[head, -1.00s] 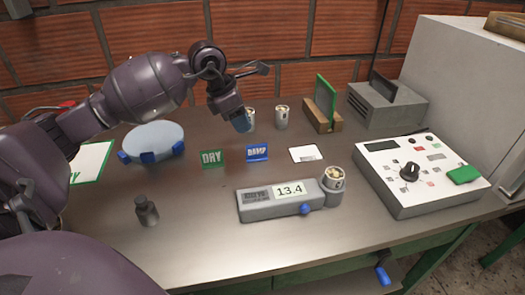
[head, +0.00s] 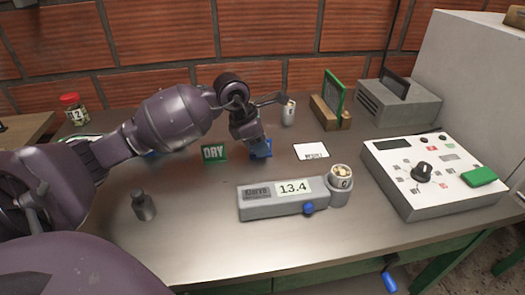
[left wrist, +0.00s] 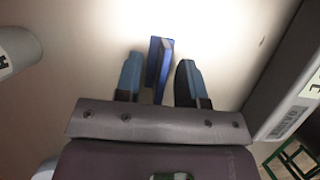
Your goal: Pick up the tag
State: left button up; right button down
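The blue tag (head: 262,154), which read DAMP earlier, stands on the bench beside the green DRY tag (head: 214,153). My left gripper (head: 257,143) points down over the blue tag and hides most of it. In the left wrist view the blue tag (left wrist: 158,62) stands between the two blue fingertips of my left gripper (left wrist: 160,80). The fingers are open, with a gap on both sides of the tag. My right gripper is not in view.
A grey meter (head: 270,198) reading 13.4 stands in front, with a filled cup (head: 340,178) at its right end. A white card (head: 311,151) lies right of the tag. A dark weight (head: 143,205) stands front left. A white control box (head: 430,175) stands at right.

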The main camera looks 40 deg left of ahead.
pick_arm(q)
jog(key=shift+f, duration=0.1)
grip_shut()
dwell(0.3)
